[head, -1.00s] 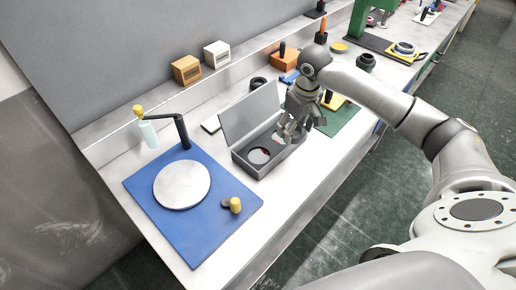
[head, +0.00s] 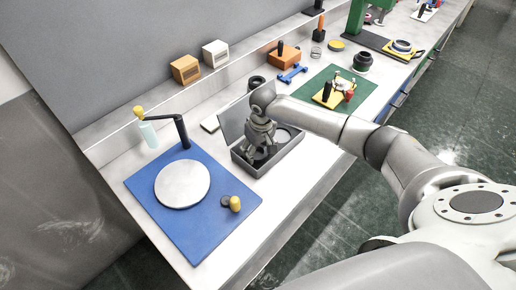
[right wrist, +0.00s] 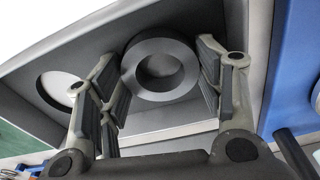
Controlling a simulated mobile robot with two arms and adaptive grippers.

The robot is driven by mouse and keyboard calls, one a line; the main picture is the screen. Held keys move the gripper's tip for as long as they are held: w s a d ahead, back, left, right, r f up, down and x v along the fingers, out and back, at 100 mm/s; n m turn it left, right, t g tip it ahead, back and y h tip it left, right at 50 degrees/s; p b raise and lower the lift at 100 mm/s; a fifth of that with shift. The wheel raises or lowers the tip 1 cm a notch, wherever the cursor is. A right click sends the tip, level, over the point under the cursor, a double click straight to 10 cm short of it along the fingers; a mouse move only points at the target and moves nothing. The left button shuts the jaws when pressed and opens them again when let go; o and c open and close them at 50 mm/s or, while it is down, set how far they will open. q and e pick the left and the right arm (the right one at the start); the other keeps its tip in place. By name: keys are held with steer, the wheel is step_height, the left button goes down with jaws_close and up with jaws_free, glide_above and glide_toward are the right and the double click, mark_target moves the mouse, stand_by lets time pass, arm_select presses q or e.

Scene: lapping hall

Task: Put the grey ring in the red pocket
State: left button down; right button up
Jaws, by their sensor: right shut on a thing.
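My right gripper (head: 258,154) reaches down into the left part of the open grey case (head: 262,173). In the right wrist view, the gripper (right wrist: 157,92) is shut on the grey ring (right wrist: 165,41), a thick dark ring between its fingers. The case's other round pocket (head: 284,135) is in view to the right of the gripper; it also shows in the right wrist view (right wrist: 58,88). No red shows in the case now; the pocket under the gripper is hidden. I cannot tell whether the ring touches the case floor. My left gripper is not in view.
The case lid (head: 232,122) stands open behind. A green mat (head: 360,93) with tools lies right. The bench's front strip is clear.

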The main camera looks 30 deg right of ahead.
steer(key=o, duration=0.8)
step_height(320, 180, up, 12)
steer(key=s, duration=0.1)
steer(key=shift+s+b, duration=0.25)
steer(key=shift+b, duration=0.15)
